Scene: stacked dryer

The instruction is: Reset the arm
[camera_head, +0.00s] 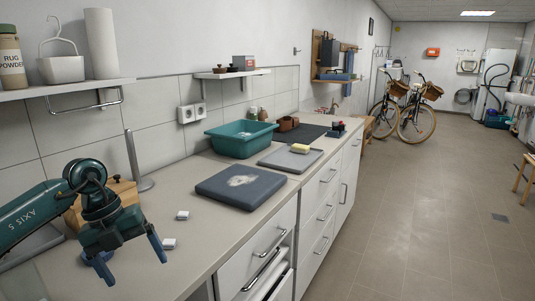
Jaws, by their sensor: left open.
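My left gripper (132,264) is in the lower left of the head view, on a dark green arm coming in from the left. Its two blue fingers are spread apart and point down toward the counter (190,262). No object shows between them. A small white block (168,244) lies on the counter just right of the right-hand finger. A second white block (182,215) lies a little farther back. Whether the fingers touch the counter I cannot tell. My right gripper is not in view.
A wooden block (122,190) stands behind my gripper, partly hidden. A dark folded cloth or pad (240,187), a grey tray (283,161) and a green basin (240,140) are farther along. A drawer (262,272) stands slightly open. The floor (420,230) to the right is clear.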

